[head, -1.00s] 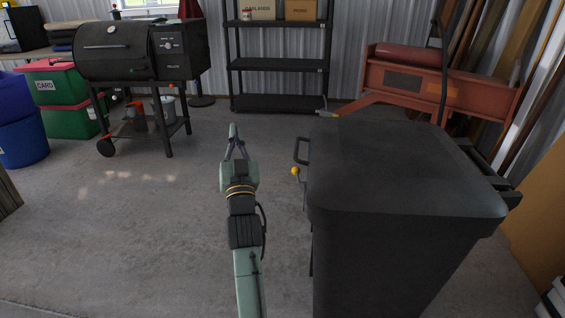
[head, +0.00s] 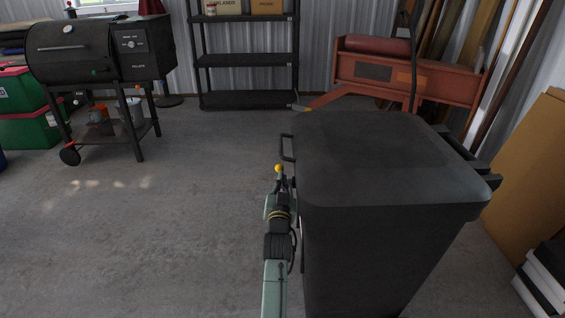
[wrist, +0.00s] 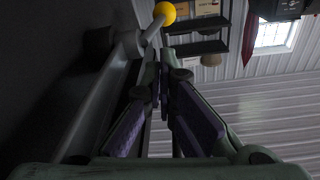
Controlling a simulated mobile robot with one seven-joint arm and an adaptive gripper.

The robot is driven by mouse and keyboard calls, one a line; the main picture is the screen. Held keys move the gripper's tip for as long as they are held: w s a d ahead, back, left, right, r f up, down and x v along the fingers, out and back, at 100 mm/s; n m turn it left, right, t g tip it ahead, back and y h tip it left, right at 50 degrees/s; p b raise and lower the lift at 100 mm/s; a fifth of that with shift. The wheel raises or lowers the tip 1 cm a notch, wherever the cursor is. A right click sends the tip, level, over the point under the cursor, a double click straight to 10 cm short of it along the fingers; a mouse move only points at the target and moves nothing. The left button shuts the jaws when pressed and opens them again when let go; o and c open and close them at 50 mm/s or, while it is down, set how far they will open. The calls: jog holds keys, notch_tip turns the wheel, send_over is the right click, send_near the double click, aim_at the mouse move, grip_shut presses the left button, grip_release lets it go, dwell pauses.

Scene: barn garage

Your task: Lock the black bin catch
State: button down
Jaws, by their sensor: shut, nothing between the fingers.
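The black bin (head: 390,160) stands at the right with its lid down and a handle (head: 286,149) on its left side. Its catch has a yellow ball knob (head: 279,168), which also shows at the top of the wrist view (wrist: 165,13). In the wrist view a grey catch bar (wrist: 100,95) runs along the dark bin wall toward the knob. My gripper (head: 281,182) is beside the bin's left side, just below the knob in the head view. In the wrist view its purple-padded fingers (wrist: 165,72) are shut and empty, close beside the bar; contact cannot be told.
A pellet grill (head: 100,55) stands at the back left and black shelving (head: 248,60) at the back. A red machine (head: 410,72) is behind the bin. Cardboard (head: 530,165) leans at the right. The floor left of the bin is clear.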

jog(key=w+r, duration=0.1)
jog(key=w, duration=0.8)
jog(key=shift+w+d, duration=0.2)
jog(key=shift+d, duration=0.05)
jog(key=shift+p, duration=0.8)
jog(key=shift+w+f+g+p, duration=0.1)
jog(key=shift+f+g+p, duration=0.05)
jog(key=shift+g+p, duration=0.2)
jog(key=shift+w+g+p, duration=0.1)
jog(key=shift+g+p, duration=0.25)
jog(key=shift+p, duration=0.3)
jog(key=f+g+p, duration=0.1)
jog(key=g+p, duration=0.1)
jog(key=p, duration=0.2)
jog(key=shift+w+f, duration=0.1)
jog(key=shift+w, duration=0.1)
jog(key=shift+f+g+y+p, duration=0.3)
jog(key=shift+f+g+p, duration=1.25)
jog(key=shift+g+p, duration=0.35)
jog(key=shift+f, duration=0.1)
